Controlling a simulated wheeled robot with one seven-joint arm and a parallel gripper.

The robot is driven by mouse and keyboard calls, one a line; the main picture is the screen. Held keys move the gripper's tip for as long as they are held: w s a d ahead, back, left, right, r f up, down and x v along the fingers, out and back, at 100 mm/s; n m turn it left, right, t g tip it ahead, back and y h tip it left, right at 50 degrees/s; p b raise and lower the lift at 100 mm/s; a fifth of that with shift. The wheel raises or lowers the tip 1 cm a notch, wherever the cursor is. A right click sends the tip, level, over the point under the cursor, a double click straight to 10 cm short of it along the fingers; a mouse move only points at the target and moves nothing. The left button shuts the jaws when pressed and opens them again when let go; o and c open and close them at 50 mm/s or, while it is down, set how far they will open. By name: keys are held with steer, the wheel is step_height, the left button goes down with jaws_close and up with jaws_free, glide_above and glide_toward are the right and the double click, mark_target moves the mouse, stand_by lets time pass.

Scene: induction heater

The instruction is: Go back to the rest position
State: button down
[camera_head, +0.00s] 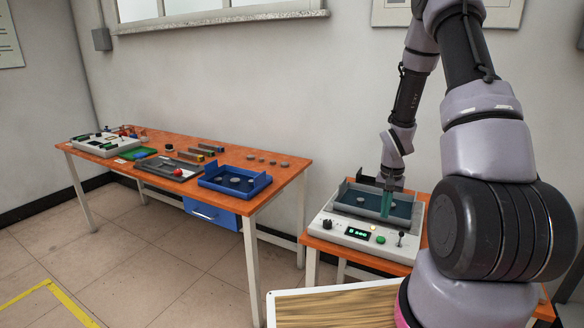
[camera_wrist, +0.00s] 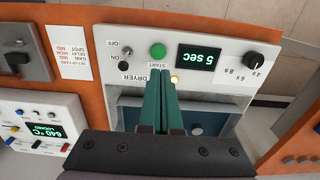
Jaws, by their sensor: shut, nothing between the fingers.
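My gripper (camera_head: 387,204) is over the dryer (camera_head: 345,234), a white box with a blue tray area on the small orange table at the right. In the wrist view my gripper (camera_wrist: 166,75) shows its two green fingers pressed together with nothing between them. The fingertips lie in front of the dryer panel (camera_wrist: 208,38), just below the green START button (camera_wrist: 158,50) in the picture. The panel display (camera_wrist: 199,57) reads 5 sec, and a small lamp (camera_wrist: 174,79) glows. I cannot tell whether the fingers touch the dryer.
A long orange table (camera_head: 236,192) at the left holds a blue tray (camera_head: 262,183), small blocks and discs. In the wrist view a white control unit (camera_wrist: 22,142) with a green display stands beside the dryer.

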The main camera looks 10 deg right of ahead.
steer(key=s+a+r+n+t, duration=0.1)
steer(key=s+a+r+t, duration=0.15)
steer(key=r, duration=1.05)
steer(key=s+a+r+t, duration=0.15)
steer(key=a+r, duration=0.25)
steer(key=r, duration=0.9)
steer(key=s+a+r+t+y, duration=0.1)
steer(key=s+a+r, duration=0.2)
steer(key=s+r, duration=0.4)
steer(key=s+a+r+n+t+y, duration=0.1)
steer(key=s+a+r+t, duration=0.1)
steer(key=s+r, duration=0.5)
steer(key=shift+s+a+r+n, duration=0.2)
steer(key=shift+s+a+n, duration=0.1)
steer(key=shift+s+a, duration=0.65)
steer(key=shift+d, duration=0.1)
stand_by(1.2)
